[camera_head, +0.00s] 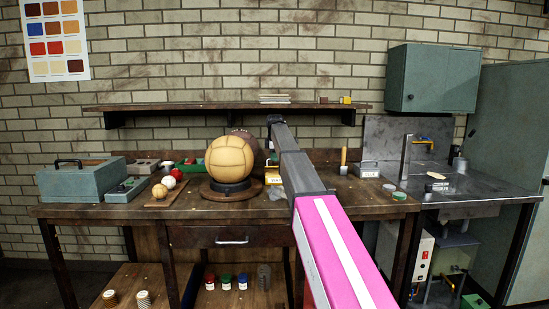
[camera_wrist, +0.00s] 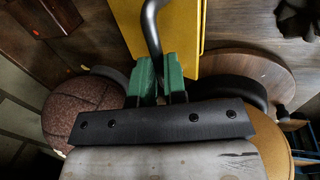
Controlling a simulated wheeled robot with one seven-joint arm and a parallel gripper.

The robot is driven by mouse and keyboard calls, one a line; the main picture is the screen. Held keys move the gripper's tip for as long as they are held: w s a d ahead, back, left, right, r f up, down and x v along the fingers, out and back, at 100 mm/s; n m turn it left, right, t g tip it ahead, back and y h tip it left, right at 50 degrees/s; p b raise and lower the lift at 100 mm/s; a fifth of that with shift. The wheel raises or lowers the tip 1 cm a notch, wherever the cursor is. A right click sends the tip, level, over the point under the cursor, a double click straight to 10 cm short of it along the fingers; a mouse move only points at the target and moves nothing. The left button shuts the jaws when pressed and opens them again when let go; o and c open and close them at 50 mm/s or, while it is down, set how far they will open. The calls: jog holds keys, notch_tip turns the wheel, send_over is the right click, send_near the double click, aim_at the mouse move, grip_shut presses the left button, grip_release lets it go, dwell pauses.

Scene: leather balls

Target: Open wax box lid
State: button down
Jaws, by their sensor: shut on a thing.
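The yellow wax box (camera_head: 273,179) stands on the workbench just right of the large tan ball, partly hidden by my arm. In the wrist view, a flat yellow face of it (camera_wrist: 185,45) fills the top middle, with a curved dark handle (camera_wrist: 151,25) in front. My gripper (camera_wrist: 161,78) has green fingers, which are closed around the lower end of this handle. In the head view, my gripper (camera_head: 271,158) is small and mostly hidden at the box. Whether the lid is raised cannot be told.
The tan ball (camera_head: 229,158) sits on a round wooden stand (camera_head: 232,192) close left of the box, with a brown ball (camera_head: 243,136) behind. A teal toolbox (camera_head: 82,181) is at left; a grey box (camera_head: 369,170) is at right. A shelf (camera_head: 215,106) hangs above.

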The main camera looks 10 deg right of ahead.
jog(key=shift+w+r, duration=0.1)
jog(key=shift+w, duration=0.1)
jog(key=shift+w+r, duration=0.7)
jog(key=shift+w, duration=0.35)
jog(key=w+d+f+g, duration=0.1)
jog(key=w, duration=1.2)
jog(key=shift+w+f+g, duration=0.25)
jog(key=shift+f+g, duration=0.05)
jog(key=shift+w+d, duration=0.1)
jog(key=shift+w, duration=0.05)
jog(key=c, duration=1.2)
grip_release()
jog(key=shift+w+f, duration=0.1)
jog(key=shift+f, duration=0.05)
jog(key=shift+o, duration=0.2)
jog(key=shift+s, duration=0.3)
